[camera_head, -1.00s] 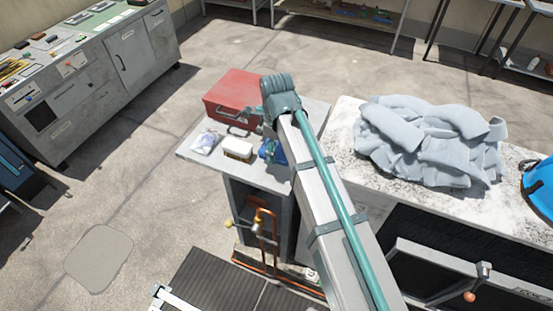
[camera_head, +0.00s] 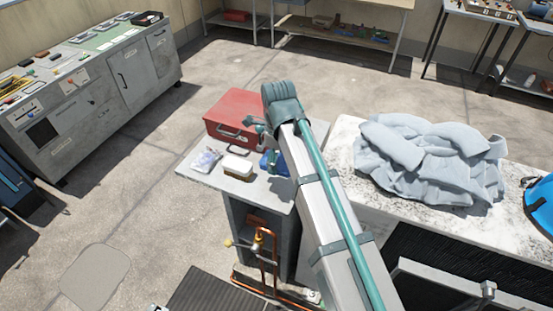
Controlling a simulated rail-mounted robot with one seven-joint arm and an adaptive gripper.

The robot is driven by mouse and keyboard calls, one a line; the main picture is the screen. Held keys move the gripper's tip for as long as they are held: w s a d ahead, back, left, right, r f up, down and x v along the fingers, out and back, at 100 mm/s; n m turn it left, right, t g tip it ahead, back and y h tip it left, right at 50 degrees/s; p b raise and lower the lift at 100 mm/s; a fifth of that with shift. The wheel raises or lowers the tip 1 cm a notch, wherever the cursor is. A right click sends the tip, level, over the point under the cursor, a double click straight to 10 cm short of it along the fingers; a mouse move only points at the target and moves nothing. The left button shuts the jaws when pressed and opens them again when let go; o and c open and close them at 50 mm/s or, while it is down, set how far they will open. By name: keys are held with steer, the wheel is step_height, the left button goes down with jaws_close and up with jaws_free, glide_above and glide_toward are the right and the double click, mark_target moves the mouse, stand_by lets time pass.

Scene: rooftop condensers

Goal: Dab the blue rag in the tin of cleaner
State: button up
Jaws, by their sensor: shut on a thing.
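The blue rag (camera_head: 275,163) shows as a small blue patch at the left side of my arm, over the grey cabinet top. My gripper (camera_head: 256,126) is partly hidden by my wrist and arm, just in front of the red box. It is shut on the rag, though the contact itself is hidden. A small rounded item (camera_head: 237,167) with a white top and tan lower edge lies left of the rag. I cannot tell whether it is the tin of cleaner. No other tin shows clearly.
The red box (camera_head: 236,112) stands at the back of the cabinet top (camera_head: 226,187). A clear packet (camera_head: 206,160) lies at its left edge. Grey cloth (camera_head: 430,160) is heaped on the speckled counter (camera_head: 345,155) to the right. Copper pipework (camera_head: 272,262) stands below the cabinet's front.

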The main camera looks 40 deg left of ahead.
steer(key=w+p, duration=0.2)
steer(key=w, duration=0.3)
steer(key=w+a+p, duration=0.1)
steer(key=w+p, duration=0.2)
steer(key=w, duration=0.1)
steer(key=w+f+p, duration=0.1)
steer(key=w+p, duration=0.1)
steer(key=w, duration=0.3)
steer(key=shift+w+a, duration=0.25)
steer(key=shift+w, duration=0.05)
steer(key=shift+w+a, duration=0.1)
steer(key=shift+a, duration=0.1)
steer(key=shift+d+f, duration=0.1)
steer(key=shift+f, duration=0.3)
steer(key=shift+f+b, duration=1.3)
steer(key=shift+f, duration=1.3)
steer(key=shift+f, duration=0.5)
steer(key=shift+r+p, duration=1.6)
steer(key=shift+r, duration=1.95)
